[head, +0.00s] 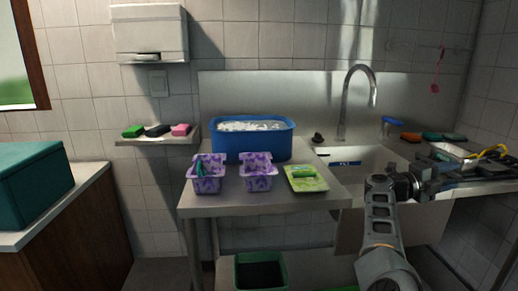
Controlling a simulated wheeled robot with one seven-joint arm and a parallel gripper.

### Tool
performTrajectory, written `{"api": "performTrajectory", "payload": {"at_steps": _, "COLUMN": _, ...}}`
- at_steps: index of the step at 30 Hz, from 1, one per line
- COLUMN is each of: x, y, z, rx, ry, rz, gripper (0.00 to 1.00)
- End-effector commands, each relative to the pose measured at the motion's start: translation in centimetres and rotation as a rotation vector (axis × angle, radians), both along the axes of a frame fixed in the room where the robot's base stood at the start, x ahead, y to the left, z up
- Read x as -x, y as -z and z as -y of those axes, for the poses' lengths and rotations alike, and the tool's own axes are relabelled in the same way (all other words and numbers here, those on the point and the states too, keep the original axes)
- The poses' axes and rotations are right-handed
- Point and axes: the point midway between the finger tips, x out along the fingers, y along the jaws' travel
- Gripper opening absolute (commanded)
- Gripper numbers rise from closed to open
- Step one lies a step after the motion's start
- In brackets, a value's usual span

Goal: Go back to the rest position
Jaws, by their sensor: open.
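My arm rises from the bottom right of the head view. Its end, my gripper (440,182), points to the right beside the sink (362,162). It is open, and I see nothing held in it. Its fingertips are small and dark against the clutter behind. On the metal table (225,208) stand two purple-and-white patterned containers, the left one (207,184) with a green item in it and the right one (258,182). A light green tray (308,185) with a green piece on it lies to their right. My gripper is apart from all three.
A blue tub (232,145) with white contents stands behind the containers. A tall faucet (362,85) rises behind the sink. Sponges lie on the wall shelf (160,140) and right ledge. A teal box (30,182) is left. A green bin (284,262) sits below the table.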

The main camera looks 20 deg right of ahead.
Motion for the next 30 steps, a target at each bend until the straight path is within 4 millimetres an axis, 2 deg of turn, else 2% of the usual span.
{"api": "performTrajectory", "payload": {"at_steps": 8, "x": 3.6, "y": 1.9, "z": 0.0, "rx": 0.151, "ry": -0.048, "rz": -0.144, "gripper": 0.47}}
{"api": "performTrajectory", "payload": {"at_steps": 14, "x": 7.2, "y": 3.6, "z": -1.6, "rx": 0.32, "ry": -0.138, "rz": -0.323, "gripper": 0.47}}
{"api": "performTrajectory", "payload": {"at_steps": 23, "x": 12.2, "y": 6.2, "z": -6.9, "rx": 0.547, "ry": -0.325, "rz": -0.595, "gripper": 0.47}}
{"api": "performTrajectory", "payload": {"at_steps": 30, "x": 16.5, "y": 8.8, "z": -13.0, "rx": 0.688, "ry": -0.505, "rz": -0.803, "gripper": 0.47}}
